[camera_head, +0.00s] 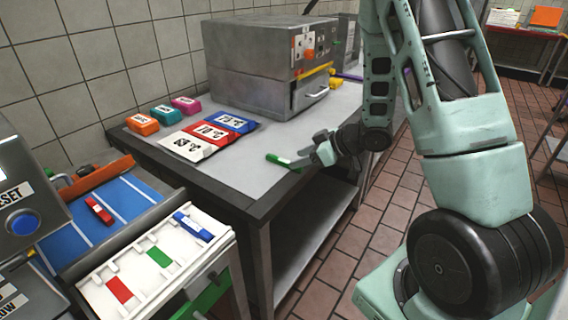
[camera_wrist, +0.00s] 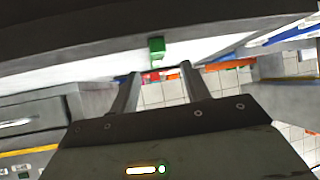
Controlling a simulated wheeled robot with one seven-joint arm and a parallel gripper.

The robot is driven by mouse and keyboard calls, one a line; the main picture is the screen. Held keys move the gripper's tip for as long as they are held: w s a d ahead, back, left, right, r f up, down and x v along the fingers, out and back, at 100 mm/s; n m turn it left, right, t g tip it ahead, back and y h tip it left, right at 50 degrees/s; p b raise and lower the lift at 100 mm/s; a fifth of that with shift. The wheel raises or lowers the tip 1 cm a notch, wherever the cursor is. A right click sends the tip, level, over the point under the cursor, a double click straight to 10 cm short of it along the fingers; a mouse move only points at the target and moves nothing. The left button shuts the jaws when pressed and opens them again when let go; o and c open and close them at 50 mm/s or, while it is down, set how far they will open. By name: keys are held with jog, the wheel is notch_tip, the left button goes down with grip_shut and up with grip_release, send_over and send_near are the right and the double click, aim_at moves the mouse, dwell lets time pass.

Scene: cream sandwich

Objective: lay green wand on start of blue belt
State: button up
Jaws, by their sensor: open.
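The green wand (camera_head: 277,159), with a pale part towards my gripper, is near the front edge of the grey table (camera_head: 262,184). My gripper (camera_head: 312,152) is open at its right, with the fingers pointing left towards it. In the wrist view the wand's green end (camera_wrist: 157,46) shows just beyond and between the two open fingertips (camera_wrist: 160,68). I cannot tell whether it touches the table. The blue belt (camera_head: 66,243) with white stripes is at the left. A red wand (camera_head: 98,210) lies on it.
A white rack (camera_head: 140,272) with red and green patches stands before the belt, a blue wand (camera_head: 193,226) on it. Red, white and blue packets (camera_head: 210,131) lie on the table, with small colored blocks behind. A grey oven (camera_head: 262,62) stands at the back.

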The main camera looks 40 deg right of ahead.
aim_at(285, 160)
jog(key=shift+w+d+x, duration=0.1)
jog(key=shift+w+x, duration=0.05)
jog(key=shift+x, duration=1.05)
jog(key=shift+w+d+x, duration=0.1)
jog(key=shift+x, duration=1.05)
jog(key=shift+r, duration=0.15)
grip_shut()
